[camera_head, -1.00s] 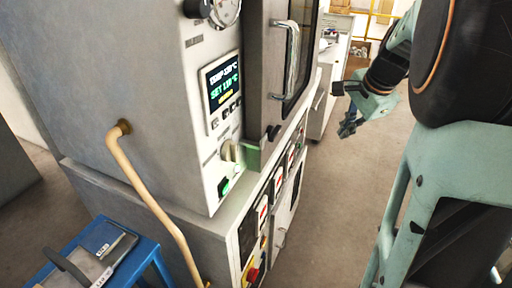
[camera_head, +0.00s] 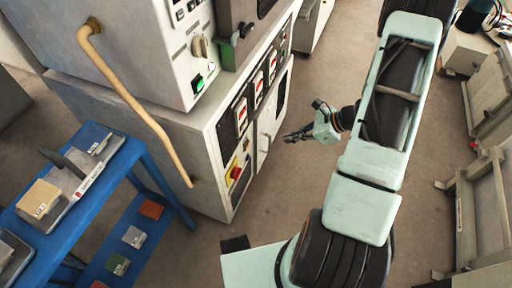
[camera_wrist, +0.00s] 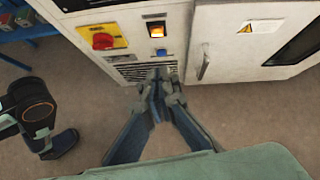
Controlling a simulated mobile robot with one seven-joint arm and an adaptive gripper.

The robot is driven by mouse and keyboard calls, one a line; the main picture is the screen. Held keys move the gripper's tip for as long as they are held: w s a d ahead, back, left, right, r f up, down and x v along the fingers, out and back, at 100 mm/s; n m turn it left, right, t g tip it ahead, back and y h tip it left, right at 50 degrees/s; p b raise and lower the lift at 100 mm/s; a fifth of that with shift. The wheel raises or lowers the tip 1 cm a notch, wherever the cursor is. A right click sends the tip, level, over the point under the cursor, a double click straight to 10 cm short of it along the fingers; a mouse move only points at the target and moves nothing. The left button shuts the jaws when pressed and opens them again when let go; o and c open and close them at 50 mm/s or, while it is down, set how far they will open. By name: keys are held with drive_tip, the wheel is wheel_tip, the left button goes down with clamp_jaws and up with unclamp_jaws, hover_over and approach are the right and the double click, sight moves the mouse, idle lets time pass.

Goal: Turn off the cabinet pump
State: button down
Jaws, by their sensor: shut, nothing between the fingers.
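The grey cabinet's lower front (camera_head: 225,160) shows in the head view, with a red rotary knob (camera_head: 235,173) on a yellow plate. The wrist view shows this red knob (camera_wrist: 103,41) at upper left. To its right are an orange-lit rocker switch (camera_wrist: 157,29) and a small blue button (camera_wrist: 161,52), above a vent grille (camera_wrist: 140,70). Labels are too small to read, so I cannot tell which control is the pump's. My gripper (camera_head: 288,138) is in front of the lower cabinet, apart from it in the head view. Its fingers (camera_wrist: 157,76) are together and empty, below the switch and button in the wrist view.
A green-lit switch (camera_head: 198,83) and a cream knob (camera_head: 200,46) sit on the upper unit. A beige bent pipe (camera_head: 130,98) runs down its side. A blue cart (camera_head: 65,232) with tiles stands at left. A cabinet door handle (camera_wrist: 204,61) is right of the fingers.

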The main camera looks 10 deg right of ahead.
drive_tip(key=f+m, duration=0.1)
drive_tip(key=s+a+f+m+t, duration=0.1)
drive_tip(key=f, duration=0.1)
drive_tip(key=shift+s+a+f+y, duration=0.1)
drive_tip(key=shift+a+f+y, duration=0.1)
drive_tip(key=shift+y, duration=0.2)
drive_tip(key=b, duration=0.3)
approach(248, 145)
drive_tip(key=x, duration=0.6)
drive_tip(key=shift+s+f, duration=0.2)
drive_tip(key=shift+f, duration=0.1)
